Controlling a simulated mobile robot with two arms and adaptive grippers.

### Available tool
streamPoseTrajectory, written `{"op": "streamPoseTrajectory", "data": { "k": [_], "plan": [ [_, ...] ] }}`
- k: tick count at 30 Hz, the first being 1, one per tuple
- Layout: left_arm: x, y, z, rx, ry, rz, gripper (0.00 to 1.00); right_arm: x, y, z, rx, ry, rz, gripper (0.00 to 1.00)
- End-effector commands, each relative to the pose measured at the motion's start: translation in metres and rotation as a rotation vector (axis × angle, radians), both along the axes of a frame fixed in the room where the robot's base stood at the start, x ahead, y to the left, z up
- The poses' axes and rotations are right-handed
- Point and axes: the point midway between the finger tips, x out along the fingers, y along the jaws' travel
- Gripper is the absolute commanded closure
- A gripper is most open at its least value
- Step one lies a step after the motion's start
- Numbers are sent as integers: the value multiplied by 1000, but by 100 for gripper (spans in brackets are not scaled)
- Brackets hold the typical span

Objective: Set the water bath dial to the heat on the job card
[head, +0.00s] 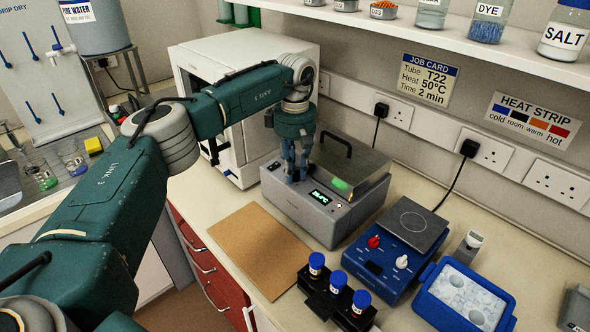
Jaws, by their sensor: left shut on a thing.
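The grey water bath (310,207) stands on the bench with a dark-handled lid. A small lit green display (321,197) is on its front, its digits too small to read surely. My left gripper (294,177) points down at the front left of the bath, its fingers shut on the dial, which they hide. The job card (428,80) on the wall reads Tube T22, Heat 50°C, Time 2 min. My right gripper is out of view.
A blue hotplate stirrer (392,262) with red and white knobs stands right of the bath. Blue-capped bottles (337,282) stand in a black rack in front. A blue ice tray (465,295) is at the right. A brown mat (260,250) lies clear. A white cabinet (240,60) stands behind my arm.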

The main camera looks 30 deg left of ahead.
Motion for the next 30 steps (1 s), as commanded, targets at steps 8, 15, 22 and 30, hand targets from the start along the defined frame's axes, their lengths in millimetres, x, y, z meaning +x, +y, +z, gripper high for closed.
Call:
{"op": "streamPoseTrajectory", "data": {
  "k": [8,15,22,30],
  "plan": [
    [2,1,3,0,-8,-83,100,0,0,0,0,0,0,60],
    [2,1,3,0,-8,-99,100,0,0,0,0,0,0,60],
    [2,1,3,0,-8,-99,100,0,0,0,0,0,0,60],
    [1,0,2,0,-5,-98,60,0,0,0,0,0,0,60]
  ]
}}
